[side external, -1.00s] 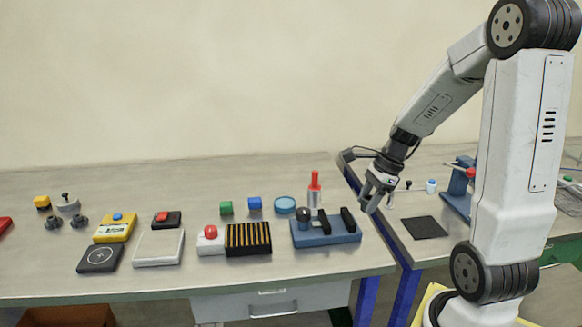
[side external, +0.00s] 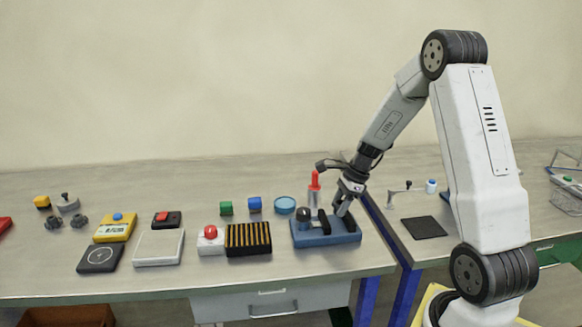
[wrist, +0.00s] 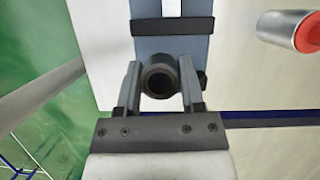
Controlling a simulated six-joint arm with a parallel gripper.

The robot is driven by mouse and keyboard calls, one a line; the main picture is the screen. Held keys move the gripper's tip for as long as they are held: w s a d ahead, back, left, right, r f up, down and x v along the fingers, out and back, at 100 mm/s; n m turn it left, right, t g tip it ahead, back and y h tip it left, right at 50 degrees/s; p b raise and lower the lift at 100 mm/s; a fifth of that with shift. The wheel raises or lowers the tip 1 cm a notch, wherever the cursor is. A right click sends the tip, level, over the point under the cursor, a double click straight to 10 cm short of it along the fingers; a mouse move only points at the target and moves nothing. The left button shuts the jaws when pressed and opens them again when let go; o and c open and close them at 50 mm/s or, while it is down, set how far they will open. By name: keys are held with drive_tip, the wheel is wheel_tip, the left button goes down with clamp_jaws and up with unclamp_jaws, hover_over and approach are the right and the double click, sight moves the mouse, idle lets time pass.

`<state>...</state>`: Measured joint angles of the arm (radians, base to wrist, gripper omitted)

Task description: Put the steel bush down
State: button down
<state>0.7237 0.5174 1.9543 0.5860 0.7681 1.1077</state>
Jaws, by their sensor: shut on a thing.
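The steel bush (wrist: 158,78) is a dark ring with a round hole, seen end-on in the wrist view. My gripper (wrist: 159,70) is shut on it, one finger on each side. In the side view my gripper (side external: 342,209) is low at the right end of the blue fixture (side external: 322,238), close to a black block on it; the bush cannot be made out there. In the wrist view the fixture (wrist: 184,49) with a black bar (wrist: 172,26) lies beyond the bush. I cannot tell whether the bush touches the fixture.
A red-topped steel cylinder (side external: 314,188) stands behind the fixture. A black-and-yellow striped block (side external: 248,239) and a red button box (side external: 210,240) are to its left. A black mat (side external: 424,228) lies on the right table, past the gap between tables.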

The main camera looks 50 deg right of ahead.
sight(335, 224)
drive_tip(key=shift+w+d+f, duration=0.2)
drive_tip(key=shift+w+f, duration=0.1)
drive_tip(key=shift+f, duration=0.05)
drive_tip(key=shift+w+f, duration=0.2)
drive_tip(key=shift+f, duration=0.1)
drive_tip(key=shift+d+f, duration=0.1)
drive_tip(key=shift+f, duration=1.45)
drive_tip(key=shift+f, duration=0.1)
drive_tip(key=shift+c, duration=1)
unclamp_jaws()
drive_tip(key=v, duration=1.2)
